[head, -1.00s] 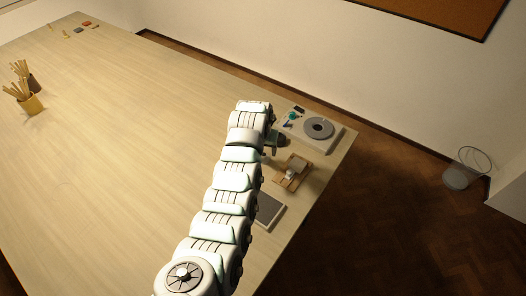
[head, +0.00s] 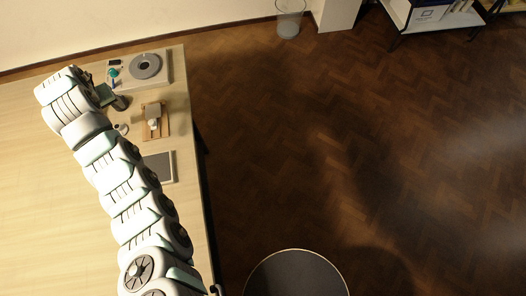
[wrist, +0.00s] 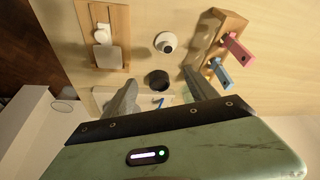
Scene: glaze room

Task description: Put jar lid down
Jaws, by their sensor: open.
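My gripper (wrist: 159,80) is open, its two grey fingers spread in the wrist view. A dark round piece (wrist: 157,77) shows between the fingertips; neither finger visibly grips it. A small white round piece with a dark centre (wrist: 165,43) lies on the table just beyond the fingers, apart from them. It looks like the jar lid, but I cannot tell surely whether its centre is a knob or an opening. It also shows in the head view (head: 122,129), close to my gripper (head: 119,103). Which piece is the jar is unclear.
A wooden board (head: 164,130) with a white piece lies beside the round piece. A wooden rack (wrist: 232,24) with pink and blue handles stands right of the fingers in the wrist view. A pale unit with a grey disc (head: 147,65) is at the table corner. A grey slab (head: 159,167) lies nearer.

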